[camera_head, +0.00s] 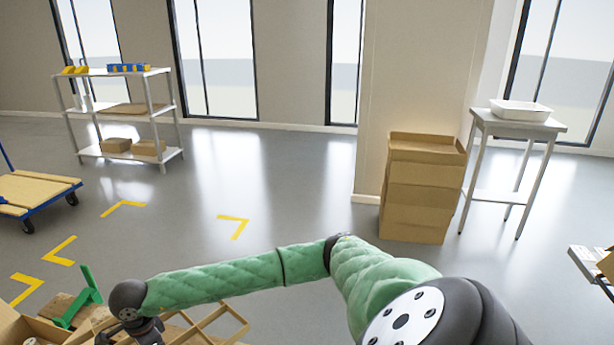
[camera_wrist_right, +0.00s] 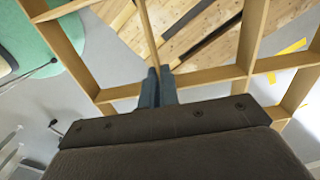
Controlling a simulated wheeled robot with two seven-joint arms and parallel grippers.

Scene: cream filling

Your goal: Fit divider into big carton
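The divider (camera_head: 228,325), a tan lattice of thin crossing slats, shows at the bottom edge of the head view, partly cut off. It also spans the right wrist view (camera_wrist_right: 115,93). My right gripper (camera_wrist_right: 158,74) has its two fingers closed around one slat. In the head view its wrist is at the lower left and its fingertips are hidden. An open carton (camera_head: 15,328) shows its cardboard flaps at the lower left corner, mostly cut off. I cannot tell whether the divider touches the carton. My left gripper is not in view.
A green bracket (camera_head: 83,297) and wooden boards (camera_head: 57,306) are beside the carton. A flatbed cart (camera_head: 35,190) stands at the left, a shelf rack (camera_head: 125,112) behind it. Stacked cartons (camera_head: 422,190) and a table (camera_head: 515,124) stand at the right. The middle floor is clear.

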